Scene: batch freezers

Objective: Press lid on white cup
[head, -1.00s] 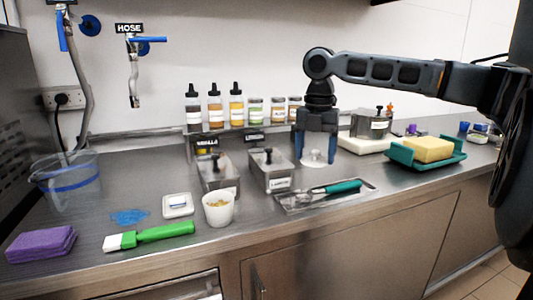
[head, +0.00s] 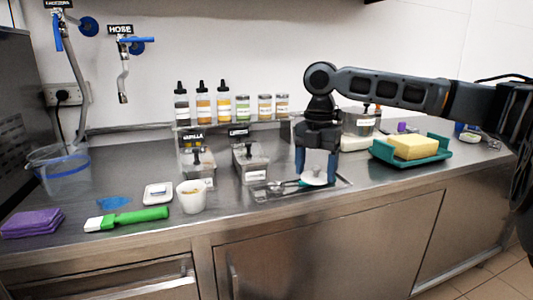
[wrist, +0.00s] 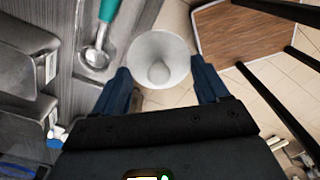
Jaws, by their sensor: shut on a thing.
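The white cup (head: 191,198) stands upright on the steel counter, open at the top, with something yellowish inside. My gripper (head: 317,170) is shut on the white lid (head: 314,180), which it holds over the metal tray, right of the cup and clear of it. In the wrist view the round lid (wrist: 160,45), with a small knob in its middle, sits between the two blue fingers of my gripper (wrist: 162,82). The cup does not show in the wrist view.
A metal tray (head: 345,184) with a teal-handled scoop lies under my gripper.

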